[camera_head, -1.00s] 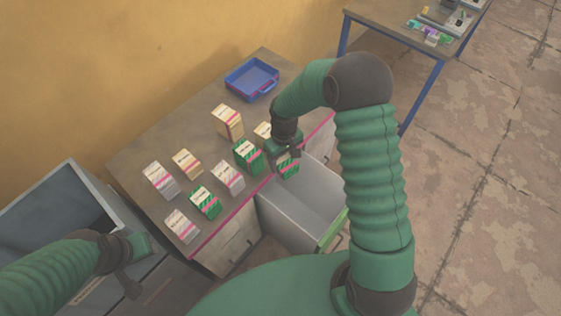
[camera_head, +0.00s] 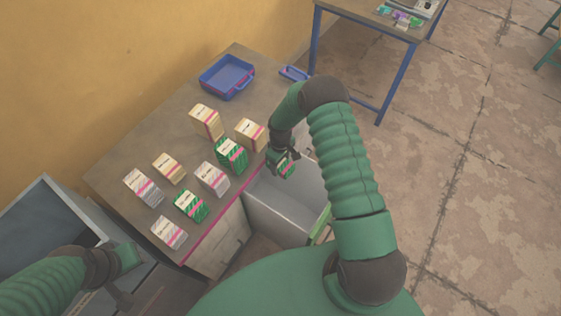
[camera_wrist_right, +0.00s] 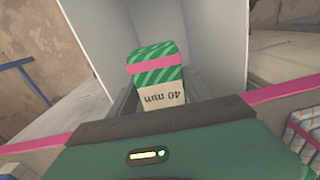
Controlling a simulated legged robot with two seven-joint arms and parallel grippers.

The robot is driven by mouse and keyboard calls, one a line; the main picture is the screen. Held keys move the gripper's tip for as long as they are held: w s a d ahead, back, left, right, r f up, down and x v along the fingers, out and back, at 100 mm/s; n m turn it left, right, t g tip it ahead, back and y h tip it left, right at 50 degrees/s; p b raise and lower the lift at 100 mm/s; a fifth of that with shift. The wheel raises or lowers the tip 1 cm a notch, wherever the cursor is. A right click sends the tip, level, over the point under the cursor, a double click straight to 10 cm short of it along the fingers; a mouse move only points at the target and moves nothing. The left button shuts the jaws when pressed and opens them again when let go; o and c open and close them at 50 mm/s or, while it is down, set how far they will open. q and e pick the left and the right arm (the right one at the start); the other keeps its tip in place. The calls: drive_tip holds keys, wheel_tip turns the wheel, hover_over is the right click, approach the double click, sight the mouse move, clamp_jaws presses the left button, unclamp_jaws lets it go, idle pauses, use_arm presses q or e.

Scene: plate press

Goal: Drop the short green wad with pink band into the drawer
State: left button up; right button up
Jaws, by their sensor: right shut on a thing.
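The short green wad with pink band (camera_head: 286,167) is held in my right gripper (camera_head: 282,157), which is shut on it. In the right wrist view the wad (camera_wrist_right: 154,72) shows green stripes, a pink band and a cream end marked "40 min", with the open drawer behind it. The drawer (camera_head: 285,206) is pulled out from the table front, grey inside with a green front edge. The wad is over the drawer's end near the table. My left gripper (camera_head: 126,286) is at the lower left, away from the wads; its jaws are not clear.
Several banded wads, white, cream and green, stand on the table (camera_head: 130,150), including a taller green one (camera_head: 231,155). A blue tray (camera_head: 227,78) is at the back. A grey bin (camera_head: 50,215) is at the left. Another table (camera_head: 375,25) stands at the top right.

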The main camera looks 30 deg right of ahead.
drive_tip(key=shift+a, duration=0.1)
drive_tip(key=o, duration=1.4)
drive_tip(key=shift+r, duration=0.1)
drive_tip(key=shift+o, duration=0.2)
wheel_tip(320, 180, up, 17)
drive_tip(key=b, duration=0.1)
drive_tip(key=shift+f, duration=0.2)
drive_tip(key=s+a+r+m+t, duration=0.1)
drive_tip(key=s+a+r+m, duration=0.1)
drive_tip(key=s+a+r, duration=0.2)
drive_tip(key=s+a+r+m+t, duration=0.1)
drive_tip(key=s+a+r, duration=0.2)
drive_tip(key=s+a, duration=0.5)
drive_tip(key=shift+s+r+m+t, duration=0.3)
drive_tip(key=shift+s+r+m, duration=0.1)
drive_tip(key=shift+s, duration=1.55)
